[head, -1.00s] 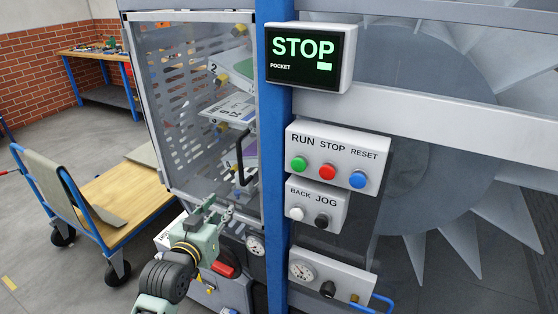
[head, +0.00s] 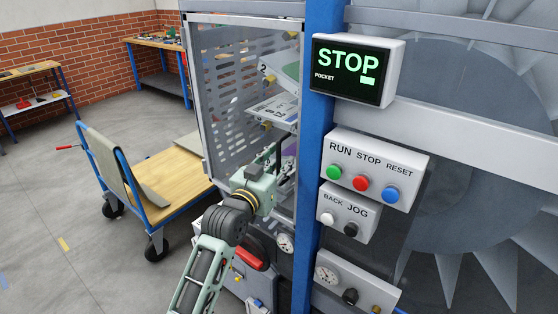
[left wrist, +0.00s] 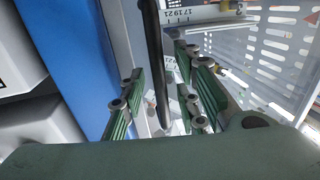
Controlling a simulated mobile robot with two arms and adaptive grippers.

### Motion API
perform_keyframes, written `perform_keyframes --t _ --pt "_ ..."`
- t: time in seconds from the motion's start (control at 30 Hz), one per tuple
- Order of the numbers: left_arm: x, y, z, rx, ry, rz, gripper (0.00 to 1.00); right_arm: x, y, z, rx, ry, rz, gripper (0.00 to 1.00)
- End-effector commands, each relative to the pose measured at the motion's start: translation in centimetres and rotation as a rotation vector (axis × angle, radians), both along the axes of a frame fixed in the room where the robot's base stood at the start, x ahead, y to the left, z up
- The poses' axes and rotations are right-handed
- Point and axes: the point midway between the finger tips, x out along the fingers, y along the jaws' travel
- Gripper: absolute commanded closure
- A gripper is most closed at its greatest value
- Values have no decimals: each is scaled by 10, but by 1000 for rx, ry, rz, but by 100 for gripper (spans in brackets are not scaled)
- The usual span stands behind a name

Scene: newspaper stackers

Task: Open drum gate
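The drum gate (head: 222,100) is a clear panel in a grey frame, left of the blue post. It appears shut. Its black bar handle is mostly hidden by my left gripper (head: 272,165) in the head view. In the left wrist view the handle (left wrist: 153,45) runs down between the two green-padded fingers of my left gripper (left wrist: 165,105). The fingers are spread, with visible space on both sides of the bar. My right gripper is in neither view.
A panel with run, stop and reset buttons (head: 408,168) and a STOP display (head: 392,55) are right of the blue post (head: 312,190). A wooden-topped cart (head: 178,178) stands left of the gate. Open floor (head: 60,195) lies further left.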

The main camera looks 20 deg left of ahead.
Motion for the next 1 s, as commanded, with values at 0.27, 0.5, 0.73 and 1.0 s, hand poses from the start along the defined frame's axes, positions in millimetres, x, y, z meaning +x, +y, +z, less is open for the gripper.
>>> perform_keyframes --t 0.27,0.5,0.73,1.0 --pt "0 0 0 0 -1 0 77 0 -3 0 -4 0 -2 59" --pt "0 0 0 0 -1 0 98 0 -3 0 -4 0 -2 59" --pt "0 0 0 0 0 0 100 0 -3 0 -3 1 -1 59" --pt "0 0 0 0 0 0 100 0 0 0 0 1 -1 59"
